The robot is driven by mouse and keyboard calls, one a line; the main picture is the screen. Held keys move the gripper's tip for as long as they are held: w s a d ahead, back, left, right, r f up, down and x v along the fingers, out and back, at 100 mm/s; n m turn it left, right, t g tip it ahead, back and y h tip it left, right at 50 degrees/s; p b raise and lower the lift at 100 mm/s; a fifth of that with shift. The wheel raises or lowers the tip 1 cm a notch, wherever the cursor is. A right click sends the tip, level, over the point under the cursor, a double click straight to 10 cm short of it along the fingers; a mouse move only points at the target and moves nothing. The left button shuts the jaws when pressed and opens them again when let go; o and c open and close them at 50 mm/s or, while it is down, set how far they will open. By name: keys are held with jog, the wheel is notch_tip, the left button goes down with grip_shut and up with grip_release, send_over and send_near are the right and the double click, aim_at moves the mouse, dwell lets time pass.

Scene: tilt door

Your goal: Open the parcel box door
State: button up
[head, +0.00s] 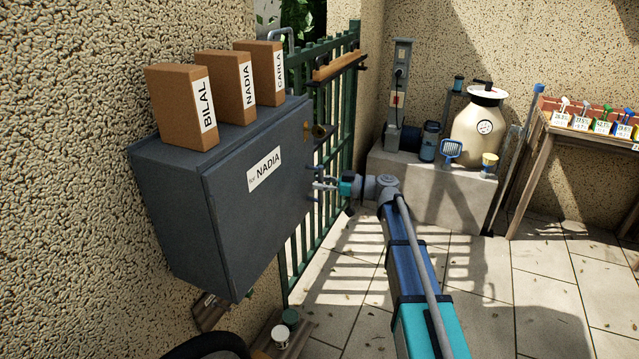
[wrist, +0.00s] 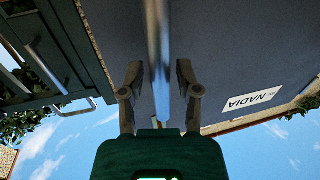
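The dark grey parcel box (head: 175,200) is on the stone wall at the left. Its door (head: 265,215) bears a white "for NADIA" label (head: 264,168) and looks shut. My gripper (head: 322,186) is at the door's right side, below a brass fitting (head: 318,131). In the wrist view, which is upside down, a shiny metal bar handle (wrist: 157,45) runs between the fingers of my gripper (wrist: 158,75). The fingers are apart, with a gap on each side of the bar. The head view shows little of the handle behind my gripper.
Brown parcels marked BILAL (head: 180,105), NADIA (head: 226,85) and CARLA (head: 258,72) stand on the box. A green gate (head: 340,130) is behind it. Pots (head: 280,335) are on the floor below. A concrete block (head: 440,195) and wooden table (head: 545,130) stand beyond; the paving is mostly clear.

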grip_shut()
jog(key=shift+a, duration=0.2)
jog(key=shift+d, duration=0.2)
jog(key=shift+s, duration=0.2)
